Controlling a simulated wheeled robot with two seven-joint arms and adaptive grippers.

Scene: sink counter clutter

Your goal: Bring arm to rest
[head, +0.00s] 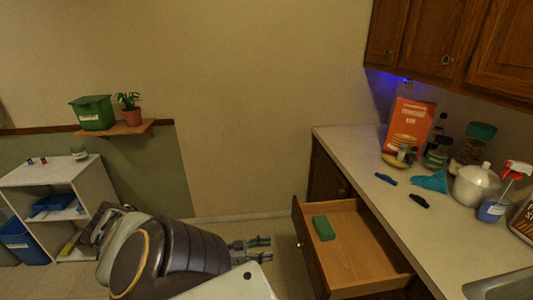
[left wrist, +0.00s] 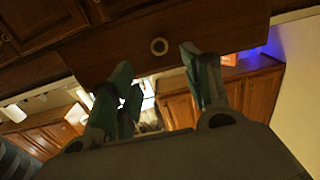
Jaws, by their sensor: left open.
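My left arm reaches in from the lower left in the head view, and its gripper (head: 253,251) points right, low over the floor. The two fingers are apart with nothing between them. In the left wrist view the open fingers of the left gripper (left wrist: 158,85) frame the wooden drawer front (left wrist: 190,35) with its round knob. The drawer (head: 362,262) is pulled open to the right of the gripper, apart from it. A green block (head: 323,228) lies inside the drawer at its left. My right gripper is not in view.
The counter (head: 350,142) at right holds an orange box (head: 410,125), a white jar (head: 475,184), a spray bottle (head: 493,208) and several small items. A white shelf (head: 40,172) stands at left, near a wall ledge (head: 130,129) with a green bin (head: 93,113). Floor shows between arm and drawer.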

